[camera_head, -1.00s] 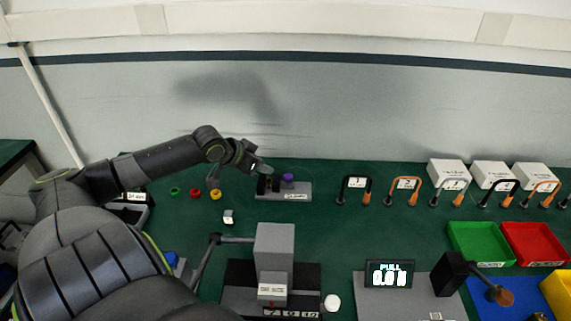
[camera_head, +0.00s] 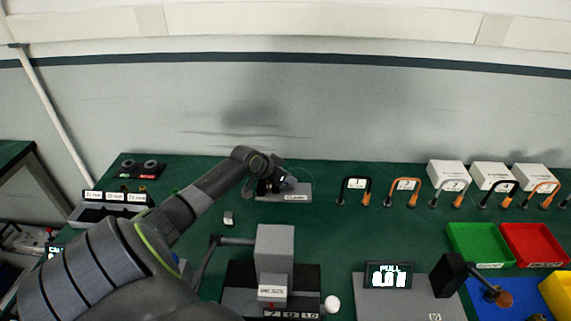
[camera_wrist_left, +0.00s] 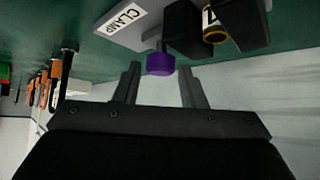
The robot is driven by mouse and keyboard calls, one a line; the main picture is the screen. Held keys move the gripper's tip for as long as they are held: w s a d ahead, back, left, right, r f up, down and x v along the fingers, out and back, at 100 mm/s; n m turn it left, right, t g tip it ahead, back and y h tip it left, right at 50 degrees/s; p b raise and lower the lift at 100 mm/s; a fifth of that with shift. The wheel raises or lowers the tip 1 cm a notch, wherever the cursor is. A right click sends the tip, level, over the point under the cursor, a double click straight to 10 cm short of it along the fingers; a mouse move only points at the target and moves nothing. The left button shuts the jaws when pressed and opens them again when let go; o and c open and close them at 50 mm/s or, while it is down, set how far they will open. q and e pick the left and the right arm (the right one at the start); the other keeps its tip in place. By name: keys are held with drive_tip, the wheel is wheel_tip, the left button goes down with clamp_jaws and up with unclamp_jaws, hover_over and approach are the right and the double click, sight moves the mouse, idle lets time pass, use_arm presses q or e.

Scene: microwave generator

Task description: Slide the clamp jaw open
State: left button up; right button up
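The clamp is a grey plate (camera_head: 298,193) labelled CLAMP with dark blocks on it, at the back middle of the bench in the head view. In the left wrist view its plate (camera_wrist_left: 118,22), a dark jaw block (camera_wrist_left: 186,28) and a purple knob (camera_wrist_left: 160,64) show upside down. A yellow ring-like part (camera_wrist_left: 214,36) sits by a second dark block (camera_wrist_left: 242,22). My left gripper (camera_wrist_left: 160,72) is open, with the knob between its fingertips in the picture; contact is not clear. In the head view the gripper (camera_head: 284,183) covers the knob. My right gripper is not in view.
Several black and orange shackle-like hooks (camera_head: 356,190) stand right of the clamp, before white boxes (camera_head: 447,174). A small white cube (camera_head: 229,218) and a grey post fixture (camera_head: 274,252) stand nearer. A pull display (camera_head: 389,274) and coloured trays (camera_head: 480,243) are at right.

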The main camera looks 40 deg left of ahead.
use_arm(q)
drive_tip(key=shift+w+f, duration=0.15)
clamp_jaws()
drive_tip(key=w+d, duration=0.2)
drive_tip(key=d, duration=0.1)
drive_tip(key=shift+w+d, duration=0.1)
drive_tip(key=shift+w, duration=0.2)
unclamp_jaws()
drive_tip(key=shift+w+d, duration=0.1)
drive_tip(key=shift+d, duration=0.05)
